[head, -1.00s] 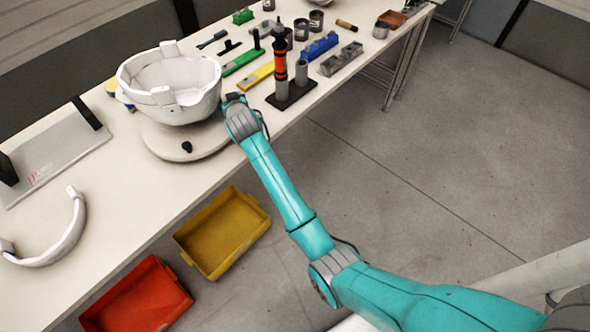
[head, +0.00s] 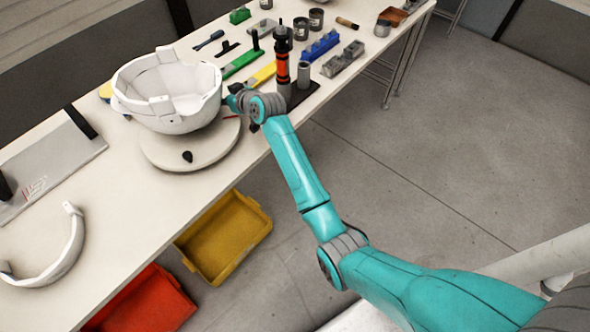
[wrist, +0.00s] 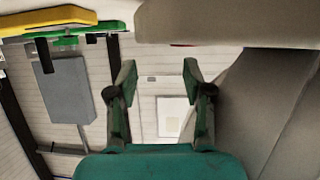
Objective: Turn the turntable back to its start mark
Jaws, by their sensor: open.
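The turntable (head: 160,153) is a round pale disc on the table. A white helmet shell (head: 170,100) sits on it, open side up. A small black knob (head: 187,157) shows at the disc's front edge. A thin red mark (head: 231,117) shows near the disc's right rim; I cannot tell if it is the start mark. My gripper (head: 233,101) is at the right of the helmet shell, by the disc's rim; contact is unclear. In the wrist view its fingers (wrist: 159,75) are apart with nothing between them. A pale edge there is probably the table or disc.
An orange and black tool on a stand (head: 282,60) is close behind my wrist. Yellow and green tools lie beyond. A curved white part (head: 62,255) and a grey panel (head: 50,165) lie left. Yellow (head: 225,235) and red (head: 150,302) bins are below the table's front edge.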

